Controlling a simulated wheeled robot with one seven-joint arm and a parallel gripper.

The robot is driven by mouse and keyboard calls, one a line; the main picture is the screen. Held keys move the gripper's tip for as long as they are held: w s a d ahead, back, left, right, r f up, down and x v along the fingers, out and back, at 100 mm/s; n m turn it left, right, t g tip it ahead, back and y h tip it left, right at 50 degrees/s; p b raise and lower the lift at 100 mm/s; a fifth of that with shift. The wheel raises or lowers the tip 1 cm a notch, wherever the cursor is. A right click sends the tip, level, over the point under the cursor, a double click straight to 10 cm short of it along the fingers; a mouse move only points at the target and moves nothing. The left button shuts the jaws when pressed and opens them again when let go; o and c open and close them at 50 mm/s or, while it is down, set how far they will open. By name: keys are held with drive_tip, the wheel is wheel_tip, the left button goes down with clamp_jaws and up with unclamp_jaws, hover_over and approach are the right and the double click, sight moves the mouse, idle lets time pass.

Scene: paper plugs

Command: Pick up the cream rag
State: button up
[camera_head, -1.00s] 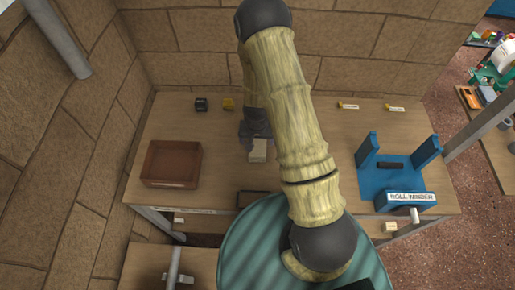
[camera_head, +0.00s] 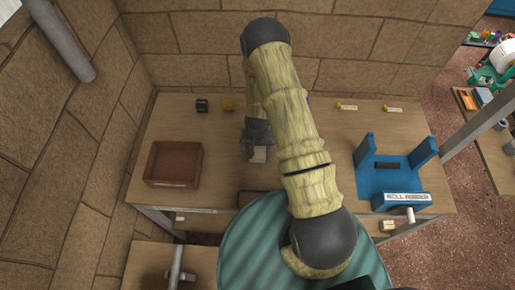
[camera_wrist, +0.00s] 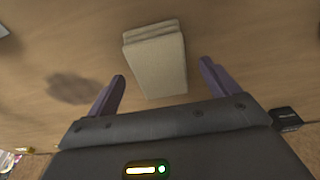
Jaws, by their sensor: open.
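The cream rag (camera_wrist: 157,62) is a folded, pale block lying on the wooden table. In the wrist view it sits between and just beyond the two purple-grey fingers of my gripper (camera_wrist: 162,86), which is open, with a gap on both sides. In the head view the rag (camera_head: 259,155) shows at the middle of the table, partly hidden by my gripper (camera_head: 250,150), which is just above it. I cannot tell the exact height of the fingers over the table.
A brown open box (camera_head: 173,164) stands to the left on the table (camera_head: 225,180). A blue roll winder (camera_head: 392,172) stands to the right. The table around the rag is mostly clear.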

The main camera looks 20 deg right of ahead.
drive_tip(key=shift+w+f, duration=0.15)
drive_tip(key=shift+f, duration=1.05)
drive_tip(key=c, duration=1.1)
